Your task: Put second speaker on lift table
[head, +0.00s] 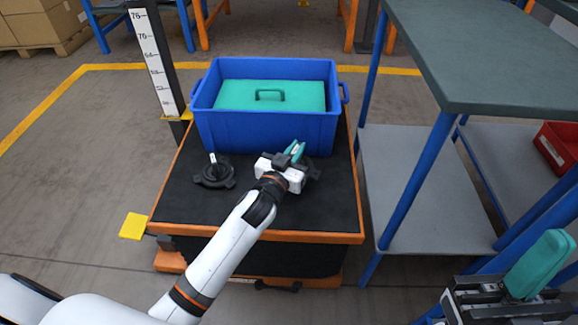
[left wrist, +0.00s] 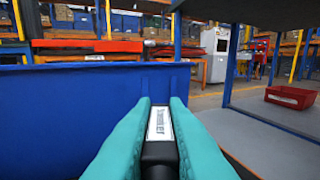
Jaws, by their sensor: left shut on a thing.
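The lift table (head: 255,206) has a black top and an orange frame. One black round speaker (head: 216,176) with a small upright light part stands on its left half. My left gripper (head: 296,150), with teal fingers, is over the right half, in front of the blue crate. It is shut on a second black speaker (head: 314,172), mostly hidden behind the wrist. In the left wrist view the teal fingers grip its black part with a white label (left wrist: 160,124). I cannot tell whether its base touches the top. My right gripper (head: 535,268) is at the lower right, partly cut off.
A blue crate (head: 265,132) with a teal lid or insert (head: 235,94) fills the back of the lift table. A height scale (head: 152,60) stands at its left. A blue-legged bench (head: 480,50) with a lower shelf stands close at right, with a red bin (head: 560,143).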

